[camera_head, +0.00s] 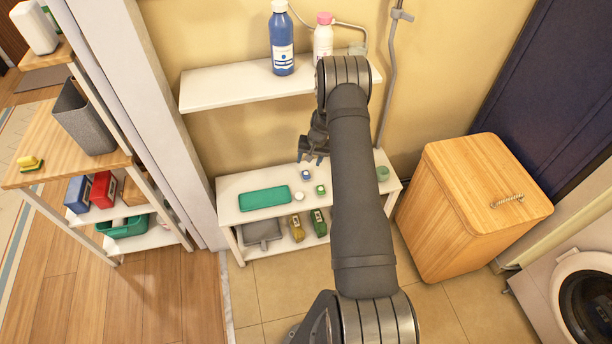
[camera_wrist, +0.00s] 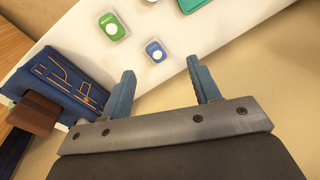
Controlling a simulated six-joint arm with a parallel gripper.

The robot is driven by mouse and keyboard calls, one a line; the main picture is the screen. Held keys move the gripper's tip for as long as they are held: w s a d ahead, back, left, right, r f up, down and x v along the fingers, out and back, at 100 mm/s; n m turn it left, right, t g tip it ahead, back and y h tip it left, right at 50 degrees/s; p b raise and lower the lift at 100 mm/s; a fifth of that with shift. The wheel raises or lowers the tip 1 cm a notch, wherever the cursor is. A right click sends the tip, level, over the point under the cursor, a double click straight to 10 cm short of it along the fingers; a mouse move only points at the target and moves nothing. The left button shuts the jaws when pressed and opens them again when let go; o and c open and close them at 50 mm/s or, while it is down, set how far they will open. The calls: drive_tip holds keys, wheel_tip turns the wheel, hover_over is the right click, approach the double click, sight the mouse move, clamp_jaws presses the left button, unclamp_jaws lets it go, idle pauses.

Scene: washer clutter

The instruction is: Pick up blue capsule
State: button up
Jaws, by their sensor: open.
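The blue capsule (camera_head: 306,174) is a small blue piece with a white round centre, lying on the white top of the low shelf. In the wrist view the blue capsule (camera_wrist: 155,51) is fully visible, just beyond the fingertips and across from the gap between them. My gripper (camera_head: 313,158) is above the back part of the shelf top. In the wrist view my gripper (camera_wrist: 160,69) has its two blue fingers wide apart with nothing between them. A contact with the capsule does not show.
A green tray (camera_head: 264,198) is to the left. The upper shelf (camera_head: 232,86) holds a blue bottle (camera_head: 282,45) and a pink-capped bottle (camera_head: 323,38). A wooden hamper (camera_head: 470,205) stands right.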

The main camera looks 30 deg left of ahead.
sight(306, 173)
drive_tip(key=f+n, duration=0.1)
drive_tip(key=f, duration=0.1)
drive_tip(key=w+a+f+n+t, duration=0.1)
drive_tip(key=f, duration=0.1)
drive_tip(key=w+a+f+n+t, duration=0.1)
drive_tip(key=f+n, duration=0.1)
drive_tip(key=shift+w+a+h, duration=0.15)
drive_tip(key=shift+a+h, duration=0.05)
drive_tip(key=shift+h, duration=0.2)
drive_tip(key=shift+w+a+f, duration=0.1)
drive_tip(key=shift+a+f, duration=0.05)
drive_tip(key=shift+f, duration=1.05)
drive_tip(key=shift+w+a+f, duration=0.15)
drive_tip(key=shift+f, duration=1.05)
drive_tip(key=shift+w+a+f, duration=0.1)
drive_tip(key=shift+a+f, duration=0.05)
drive_tip(key=shift+f, duration=1.05)
drive_tip(key=c, duration=1.1)
drive_tip(key=shift+o, duration=0.2)
